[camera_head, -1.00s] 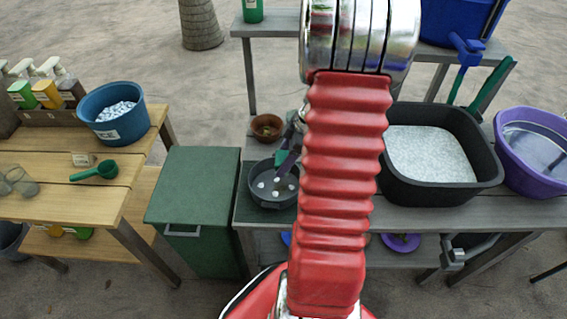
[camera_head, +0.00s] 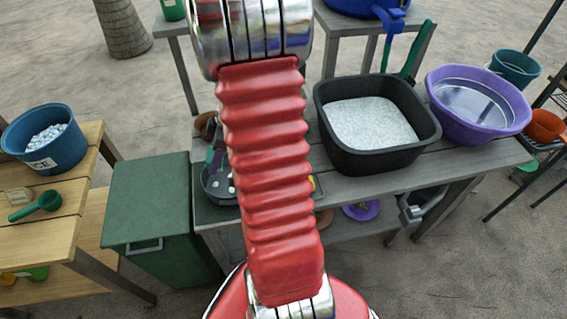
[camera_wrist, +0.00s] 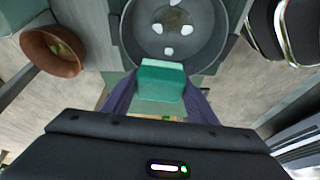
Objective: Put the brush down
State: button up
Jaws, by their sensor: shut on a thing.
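My gripper (camera_wrist: 160,98) is shut on a green block-like piece, which I take to be the brush (camera_wrist: 161,80), held between its two dark fingers in the wrist view. The brush shows in front of the near rim of a round grey pan (camera_wrist: 128,40) with several white lumps in it. I cannot tell whether the brush touches the pan. In the head view my red arm covers much of the pan (camera_head: 212,194), and the gripper is mostly hidden there.
A terracotta bowl (camera_wrist: 42,62) stands left of the pan. A black tub (camera_head: 365,160) of pale grains and a purple basin (camera_head: 510,125) stand right on the grey bench. A green bin (camera_head: 150,200) is left of it. A wooden table (camera_head: 85,185) holds a blue bucket (camera_head: 60,158) and green scoop (camera_head: 45,202).

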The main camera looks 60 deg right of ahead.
jog(key=w+a+r+m+h, duration=0.1)
jog(key=w+a+m, duration=0.1)
jog(key=w+a, duration=0.3)
jog(key=w+a+r+m, duration=0.2)
jog(key=w+a, duration=0.3)
jog(key=a, duration=0.7)
jog(key=w+a+r+m+h, duration=0.1)
jog(key=w+a+r+m, duration=0.1)
jog(key=w+a, duration=0.4)
jog(key=a+m, duration=0.1)
jog(key=a, duration=0.2)
jog(key=shift+r+t+h, duration=0.2)
jog(key=shift+t+h, duration=0.1)
jog(key=shift+t, duration=0.1)
jog(key=shift+s+a, duration=0.1)
